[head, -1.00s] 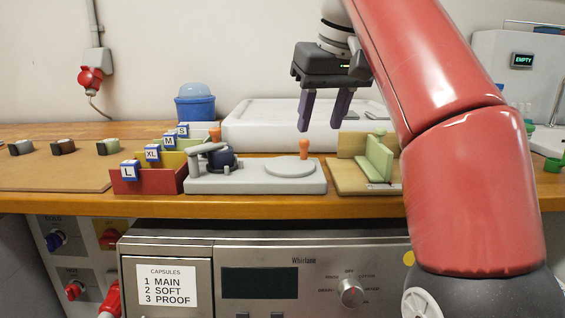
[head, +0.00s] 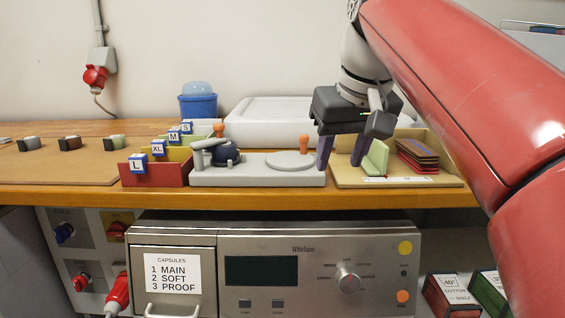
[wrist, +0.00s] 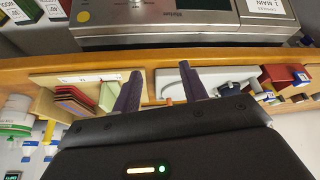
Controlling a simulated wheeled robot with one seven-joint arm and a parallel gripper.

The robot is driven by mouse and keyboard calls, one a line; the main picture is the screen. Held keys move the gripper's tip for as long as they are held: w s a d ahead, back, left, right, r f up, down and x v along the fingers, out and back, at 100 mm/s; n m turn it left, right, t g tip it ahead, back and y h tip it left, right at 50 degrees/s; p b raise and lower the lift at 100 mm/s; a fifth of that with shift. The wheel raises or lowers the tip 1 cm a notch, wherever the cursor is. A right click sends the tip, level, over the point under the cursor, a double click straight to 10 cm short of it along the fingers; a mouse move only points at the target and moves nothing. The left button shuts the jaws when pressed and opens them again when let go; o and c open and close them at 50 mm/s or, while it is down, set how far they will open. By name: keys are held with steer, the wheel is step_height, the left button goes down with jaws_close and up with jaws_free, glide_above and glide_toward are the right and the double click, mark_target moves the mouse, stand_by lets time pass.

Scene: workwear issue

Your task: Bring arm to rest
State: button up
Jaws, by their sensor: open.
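My gripper (head: 341,152) is open, with nothing between its two purple fingers. In the head view it hangs over the counter, near the gap between the grey press plate and the wooden tray. One finger overlaps the green upright block (head: 375,160) in the picture; I cannot tell if they touch. In the wrist view the gripper (wrist: 163,92) shows its two fingers apart, pointing toward the counter's front edge.
The wooden tray (head: 440,181) holds a stack of dark and red cards (head: 417,154). The grey press (head: 258,178) stands left of it, then size-labelled bins (head: 156,172). A white lidded box (head: 270,125) is behind. The washer (head: 300,270) is below the counter.

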steer(key=s+d+f+m, duration=0.1)
steer(key=s+d+f, duration=0.1)
steer(key=s+f, duration=0.3)
steer(key=s+d+f+m, duration=0.1)
steer(key=s+f, duration=0.4)
steer(key=f, duration=0.9)
steer(key=s+d+f+t+h, duration=0.1)
steer(key=s+d+f, duration=0.2)
steer(key=f, duration=0.6)
steer(key=shift+s+d+f+m, duration=0.2)
steer(key=shift+s+f+m, duration=0.15)
steer(key=shift+s, duration=0.85)
steer(key=shift+r, duration=0.1)
steer(key=shift+c, duration=0.3)
